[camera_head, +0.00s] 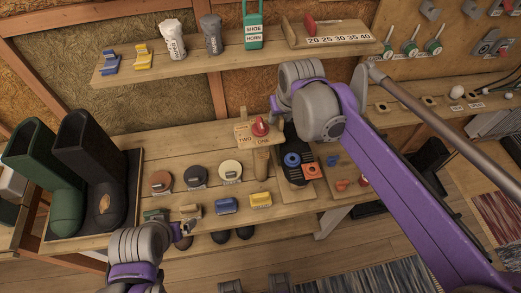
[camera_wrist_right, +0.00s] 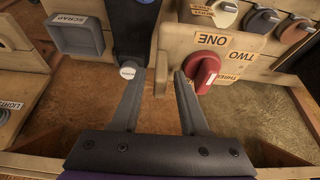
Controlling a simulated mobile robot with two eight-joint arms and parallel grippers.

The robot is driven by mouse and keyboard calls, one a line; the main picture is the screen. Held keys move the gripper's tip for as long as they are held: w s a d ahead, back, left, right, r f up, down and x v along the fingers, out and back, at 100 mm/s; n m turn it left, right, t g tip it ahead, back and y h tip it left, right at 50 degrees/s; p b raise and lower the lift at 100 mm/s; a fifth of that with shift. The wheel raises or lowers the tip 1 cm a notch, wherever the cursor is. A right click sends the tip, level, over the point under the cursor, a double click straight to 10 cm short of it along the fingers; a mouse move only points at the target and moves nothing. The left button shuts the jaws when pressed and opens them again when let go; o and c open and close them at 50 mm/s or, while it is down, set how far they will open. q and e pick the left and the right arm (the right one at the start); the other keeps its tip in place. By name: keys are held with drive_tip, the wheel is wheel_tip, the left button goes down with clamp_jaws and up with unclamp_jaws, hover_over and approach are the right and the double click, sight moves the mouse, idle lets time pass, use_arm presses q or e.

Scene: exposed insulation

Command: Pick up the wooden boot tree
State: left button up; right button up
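I cannot pick out the wooden boot tree with certainty. A short brown wooden cylinder (camera_head: 261,161) stands on the bench below a red knob (camera_head: 261,127), but I cannot tell what it is. My right gripper (camera_head: 275,106) is above the bench beside the knob, partly hidden by my purple arm. In the right wrist view its two fingers (camera_wrist_right: 158,82) are spread with nothing held between them. The red knob (camera_wrist_right: 203,73) is by the right fingertip there, and a white round button (camera_wrist_right: 127,73) by the left one. My left gripper (camera_head: 172,226) is low at the bench's front edge; its fingers are unclear.
Round tins (camera_head: 196,176), brushes (camera_head: 226,206) and a tray with blue and orange parts (camera_head: 300,175) lie on the bench. A shelf (camera_head: 240,47) with a shoe horn holder (camera_head: 252,25) is above.

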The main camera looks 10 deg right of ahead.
clamp_jaws()
idle(1.2)
